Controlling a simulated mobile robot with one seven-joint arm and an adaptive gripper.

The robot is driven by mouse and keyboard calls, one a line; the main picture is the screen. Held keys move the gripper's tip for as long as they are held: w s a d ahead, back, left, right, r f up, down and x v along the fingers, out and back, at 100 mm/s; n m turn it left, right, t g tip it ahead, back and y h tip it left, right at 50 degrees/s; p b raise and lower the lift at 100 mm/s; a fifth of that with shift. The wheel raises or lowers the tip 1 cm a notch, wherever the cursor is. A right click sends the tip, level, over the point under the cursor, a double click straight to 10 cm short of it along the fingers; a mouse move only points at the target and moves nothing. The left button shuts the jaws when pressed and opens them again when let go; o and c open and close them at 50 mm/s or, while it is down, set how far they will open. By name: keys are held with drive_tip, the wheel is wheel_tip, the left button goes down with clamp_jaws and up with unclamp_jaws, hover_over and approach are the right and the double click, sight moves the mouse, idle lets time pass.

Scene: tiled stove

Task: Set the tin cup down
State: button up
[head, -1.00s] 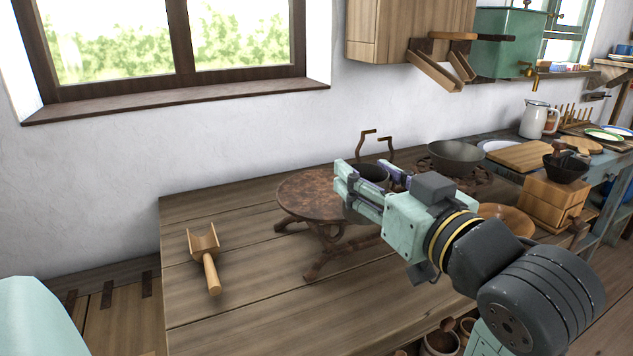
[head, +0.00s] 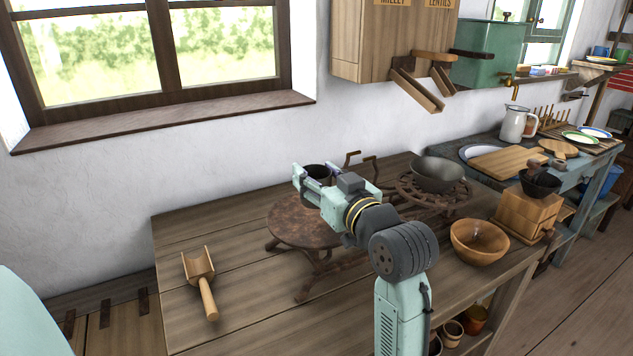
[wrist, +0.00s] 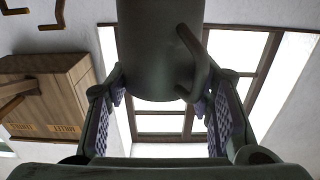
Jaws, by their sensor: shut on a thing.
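The tin cup (head: 317,171) is dark grey and mostly hidden by my gripper in the head view. In the wrist view the cup (wrist: 160,45) stands between the two fingers, its curved handle toward the right. My gripper (head: 311,184) is shut on the cup, and its fingers (wrist: 162,105) lie on either side of it. In the head view the cup appears over the far part of a round rusty plate (head: 293,222) on legs. I cannot tell how high above the plate the cup is.
A wooden scoop (head: 201,278) lies on the table (head: 240,305) at left. A dark pan (head: 438,174) sits on an iron stand to the right, with a wooden bowl (head: 480,241) nearer. A wooden cabinet (head: 395,45) hangs on the wall.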

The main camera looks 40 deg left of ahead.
drive_tip(key=shift+w+a, duration=0.2)
drive_tip(key=shift+a, duration=0.15)
drive_tip(key=shift+a+f, duration=0.1)
drive_tip(key=shift+f, duration=0.2)
drive_tip(key=shift+f+p, duration=0.4)
drive_tip(key=shift+f, duration=1.15)
drive_tip(key=shift+f, duration=0.2)
drive_tip(key=o, duration=1.2)
drive_tip(key=shift+c, duration=0.2)
drive_tip(key=shift+r, duration=0.4)
drive_tip(key=b+v, duration=0.2)
drive_tip(key=v, duration=1)
drive_tip(key=shift+f+b, duration=0.2)
drive_tip(key=shift+b, duration=0.2)
